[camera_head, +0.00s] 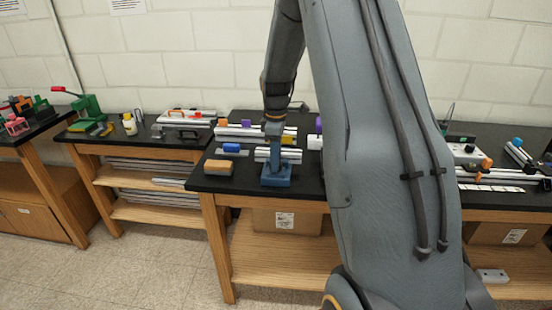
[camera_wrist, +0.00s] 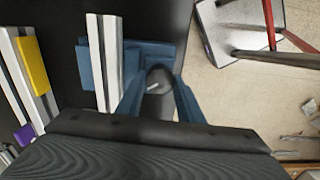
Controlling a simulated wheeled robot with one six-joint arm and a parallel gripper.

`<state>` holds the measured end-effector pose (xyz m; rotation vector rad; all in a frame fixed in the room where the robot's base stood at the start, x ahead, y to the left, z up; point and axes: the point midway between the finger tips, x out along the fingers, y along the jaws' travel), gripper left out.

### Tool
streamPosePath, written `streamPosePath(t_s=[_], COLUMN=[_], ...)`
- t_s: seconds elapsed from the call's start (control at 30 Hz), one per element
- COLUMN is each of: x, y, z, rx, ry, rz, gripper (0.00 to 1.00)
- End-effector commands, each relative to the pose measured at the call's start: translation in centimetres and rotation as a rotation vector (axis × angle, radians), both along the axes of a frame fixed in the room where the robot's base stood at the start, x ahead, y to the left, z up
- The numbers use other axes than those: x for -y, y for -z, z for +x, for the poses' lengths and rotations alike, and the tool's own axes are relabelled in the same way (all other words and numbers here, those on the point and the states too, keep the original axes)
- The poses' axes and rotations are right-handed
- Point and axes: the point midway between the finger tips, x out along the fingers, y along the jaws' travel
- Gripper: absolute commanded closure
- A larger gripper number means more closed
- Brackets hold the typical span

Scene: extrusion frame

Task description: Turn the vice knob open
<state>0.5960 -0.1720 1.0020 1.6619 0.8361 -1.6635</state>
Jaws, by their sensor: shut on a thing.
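The blue vice (camera_head: 277,181) stands at the front edge of the black table, below the end of my arm. It also shows in the wrist view (camera_wrist: 150,50), with a pale metal extrusion (camera_wrist: 105,60) beside its jaws. The dark round vice knob (camera_wrist: 159,79), with a small light bar on it, sits on the near side of the vice. My gripper (camera_wrist: 160,88) has one blue finger on each side of the knob and is shut on it. The fingers hide the knob's sides. In the head view the knob is hidden.
Extrusions with a yellow block (camera_wrist: 32,65) and a purple block (camera_wrist: 25,134) lie left of the vice in the wrist view. Open floor (camera_wrist: 240,90) lies beyond the table edge.

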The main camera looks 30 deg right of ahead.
Motion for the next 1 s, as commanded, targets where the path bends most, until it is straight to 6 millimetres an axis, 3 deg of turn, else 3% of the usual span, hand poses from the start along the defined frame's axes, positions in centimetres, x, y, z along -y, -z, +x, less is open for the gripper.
streamPosePath(t_s=[0.6,1.0], x=[0.12,0.13], y=[-0.30,-0.31], z=[0.20,0.21], rx=[0.005,0.005], ry=[-0.578,-0.857], rz=[-0.003,-0.004], gripper=[0.89,0.89])
